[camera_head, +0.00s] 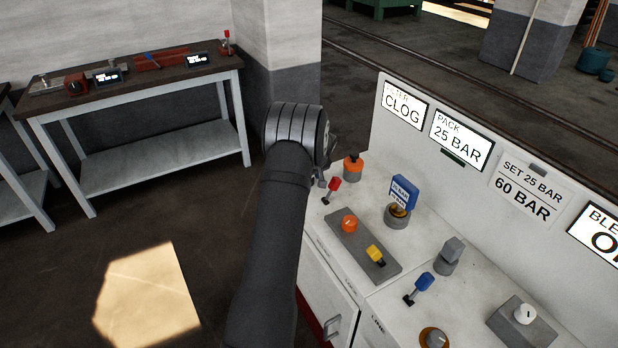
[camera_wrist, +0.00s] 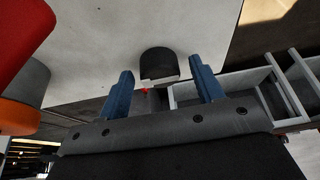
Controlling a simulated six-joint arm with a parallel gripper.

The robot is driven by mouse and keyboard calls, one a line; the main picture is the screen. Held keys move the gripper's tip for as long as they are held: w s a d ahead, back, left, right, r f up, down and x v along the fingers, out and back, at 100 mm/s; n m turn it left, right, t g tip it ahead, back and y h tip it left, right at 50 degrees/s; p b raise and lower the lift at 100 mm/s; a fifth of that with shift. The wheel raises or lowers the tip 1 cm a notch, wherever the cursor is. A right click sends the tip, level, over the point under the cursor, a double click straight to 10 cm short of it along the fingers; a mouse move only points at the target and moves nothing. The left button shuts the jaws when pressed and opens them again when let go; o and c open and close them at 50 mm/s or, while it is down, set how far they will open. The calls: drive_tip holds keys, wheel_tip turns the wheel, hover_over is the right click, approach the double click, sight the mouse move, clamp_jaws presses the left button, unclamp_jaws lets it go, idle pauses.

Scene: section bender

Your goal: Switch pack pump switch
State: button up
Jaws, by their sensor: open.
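No label names the pack pump switch, and I cannot tell which control it is. A display reading PACK 25 BAR (camera_head: 461,139) is on the bench's upright panel. My gripper is mostly hidden behind my arm in the head view, near a red-tipped lever (camera_head: 333,185) and an orange knob on a dark base (camera_head: 353,167). In the wrist view my gripper (camera_wrist: 163,87) is open, its two blue fingers apart. A dark rounded piece with a pale edge (camera_wrist: 158,65) shows between the fingers; I see no contact. A large red part (camera_wrist: 20,35) fills the upper left corner.
The white bench also bears an orange knob (camera_head: 349,223), a yellow lever (camera_head: 376,255), a blue tag (camera_head: 404,191), a blue lever (camera_head: 421,285), a grey knob (camera_head: 451,249) and a white knob (camera_head: 525,314). A workbench (camera_head: 130,90) stands at left; open floor lies between.

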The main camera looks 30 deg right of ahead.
drive_tip(key=v, duration=1.7)
drive_tip(key=shift+r, duration=0.25)
drive_tip(key=x, duration=1.7)
drive_tip(key=shift+f, duration=0.3)
